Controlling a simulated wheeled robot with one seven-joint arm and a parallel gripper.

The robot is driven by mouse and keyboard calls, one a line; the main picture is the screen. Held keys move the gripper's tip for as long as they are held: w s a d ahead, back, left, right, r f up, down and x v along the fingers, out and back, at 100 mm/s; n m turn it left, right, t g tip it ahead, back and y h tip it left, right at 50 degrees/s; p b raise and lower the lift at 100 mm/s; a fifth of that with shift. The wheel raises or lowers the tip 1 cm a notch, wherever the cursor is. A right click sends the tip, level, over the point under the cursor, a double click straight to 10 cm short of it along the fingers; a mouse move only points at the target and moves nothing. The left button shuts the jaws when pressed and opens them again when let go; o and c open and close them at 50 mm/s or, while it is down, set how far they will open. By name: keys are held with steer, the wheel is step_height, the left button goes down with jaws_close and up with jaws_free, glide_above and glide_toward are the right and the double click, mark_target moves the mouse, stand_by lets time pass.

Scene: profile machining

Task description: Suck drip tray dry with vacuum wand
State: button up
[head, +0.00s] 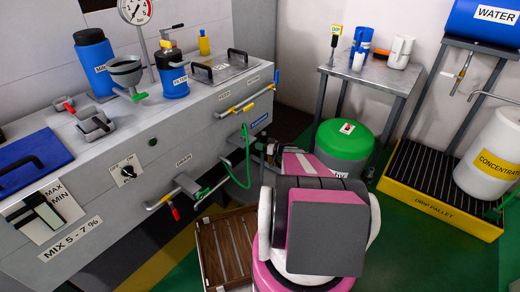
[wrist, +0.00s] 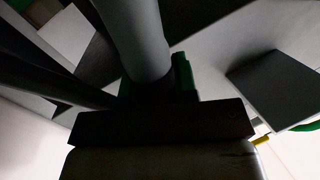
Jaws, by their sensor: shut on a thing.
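My gripper (wrist: 160,118) shows in the wrist view as dark blocks, shut on a smooth grey tube that looks like the vacuum wand (wrist: 136,38). A green part (wrist: 184,76) sits beside the tube's near end. The tube's far end is out of that view. In the head view my pink and white arm hides most of the gripper and wand in front of the machine. A drum with a green lid (head: 344,139) stands behind my arm, its lettering partly covered. I cannot clearly make out the drip tray or any liquid in it.
A grey machine (head: 150,150) with valves and a thin green hose (head: 247,158) runs along the left. A brown slatted board (head: 222,250) lies on the floor. A yellow drip pallet (head: 440,212) holds a white concentrate barrel (head: 490,155). A small table (head: 372,76) stands behind.

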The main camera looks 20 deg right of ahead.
step_height(320, 180, up, 12)
stand_by(1.1)
